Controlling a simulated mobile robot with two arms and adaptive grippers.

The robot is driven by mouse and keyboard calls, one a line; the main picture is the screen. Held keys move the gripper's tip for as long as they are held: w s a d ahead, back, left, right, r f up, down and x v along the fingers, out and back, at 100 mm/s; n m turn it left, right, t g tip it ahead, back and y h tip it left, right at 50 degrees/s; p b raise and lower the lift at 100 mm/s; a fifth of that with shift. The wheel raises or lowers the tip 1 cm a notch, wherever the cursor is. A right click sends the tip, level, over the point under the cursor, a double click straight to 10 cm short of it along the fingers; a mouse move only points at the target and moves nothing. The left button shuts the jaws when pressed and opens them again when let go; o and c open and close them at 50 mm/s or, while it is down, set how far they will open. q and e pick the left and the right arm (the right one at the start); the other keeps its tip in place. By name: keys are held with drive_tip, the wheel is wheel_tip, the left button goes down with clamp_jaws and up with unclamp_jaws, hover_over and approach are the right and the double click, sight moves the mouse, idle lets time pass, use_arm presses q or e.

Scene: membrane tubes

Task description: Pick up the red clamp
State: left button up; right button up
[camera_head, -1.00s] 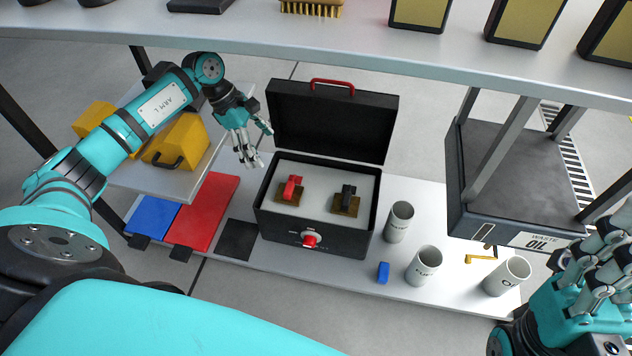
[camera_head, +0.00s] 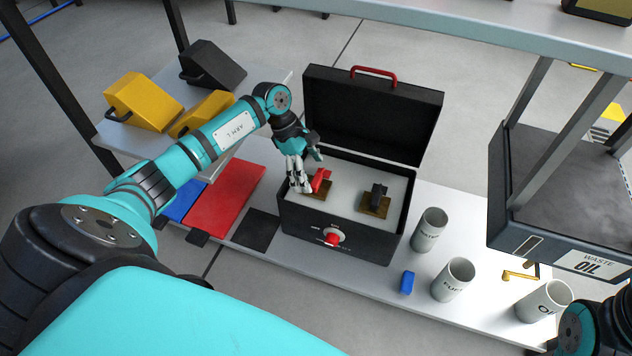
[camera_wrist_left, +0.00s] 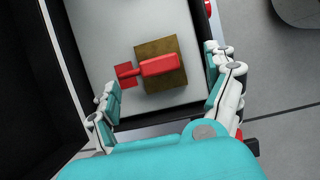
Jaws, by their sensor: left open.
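The red clamp (camera_head: 320,181) sits on a small brown block inside the open black case (camera_head: 340,233), on its light inner surface. In the left wrist view the red clamp (camera_wrist_left: 158,65) lies ahead of and between my open fingers, with no finger visibly closed on it. My left gripper (camera_head: 300,182) is open at the left side of the clamp in the head view; whether it touches cannot be told. It also shows in the left wrist view (camera_wrist_left: 167,90). My right arm shows at the lower right, but its fingers are out of view.
A black clamp (camera_head: 377,196) on a brown block sits right of the red one. The raised lid (camera_head: 372,115) stands behind. Grey cups (camera_head: 429,230) and a blue block (camera_head: 407,282) stand right of the case. A shelf (camera_head: 450,30) spans above.

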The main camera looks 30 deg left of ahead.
sight(314, 179)
use_arm(q)
drive_tip(key=b+x, duration=0.1)
drive_tip(key=x, duration=0.2)
drive_tip(key=shift+f, duration=0.3)
drive_tip(key=c, duration=1.3)
